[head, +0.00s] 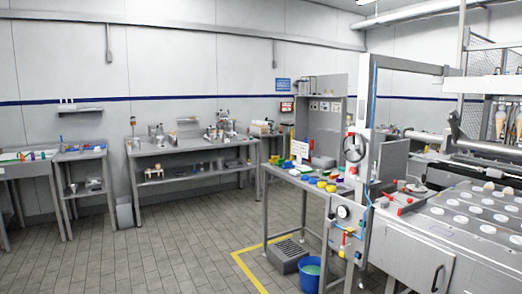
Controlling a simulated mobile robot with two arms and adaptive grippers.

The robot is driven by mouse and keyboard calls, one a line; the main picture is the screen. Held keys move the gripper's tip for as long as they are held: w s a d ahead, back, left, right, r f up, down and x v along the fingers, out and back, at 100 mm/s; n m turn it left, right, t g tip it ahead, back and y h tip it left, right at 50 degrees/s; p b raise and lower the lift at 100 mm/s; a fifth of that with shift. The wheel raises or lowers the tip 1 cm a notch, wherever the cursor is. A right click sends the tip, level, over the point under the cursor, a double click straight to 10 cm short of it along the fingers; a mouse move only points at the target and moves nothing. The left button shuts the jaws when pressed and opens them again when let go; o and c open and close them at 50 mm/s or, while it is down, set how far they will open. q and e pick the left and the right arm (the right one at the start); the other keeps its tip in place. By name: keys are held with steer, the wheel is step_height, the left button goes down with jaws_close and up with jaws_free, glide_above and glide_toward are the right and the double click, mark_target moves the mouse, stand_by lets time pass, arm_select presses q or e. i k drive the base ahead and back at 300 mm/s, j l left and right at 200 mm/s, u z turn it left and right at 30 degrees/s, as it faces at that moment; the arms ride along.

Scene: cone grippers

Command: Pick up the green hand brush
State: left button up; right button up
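I cannot make out a green hand brush for certain, as the small items are too far away. Small coloured items, some of them green (41,155), lie on the left table (12,168). Several blue, yellow and green items (322,182) lie on the metal table (290,176) right of centre. Neither of my grippers is in view.
A steel workbench (180,152) with pots stands at the back wall. A blue bucket (311,275) and a grey crate (288,255) stand on the floor beside a yellow line (243,268). A large machine (450,225) fills the right. The tiled floor is clear at front left.

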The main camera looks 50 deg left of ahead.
mark_target(279, 162)
steer(key=u, duration=1.25)
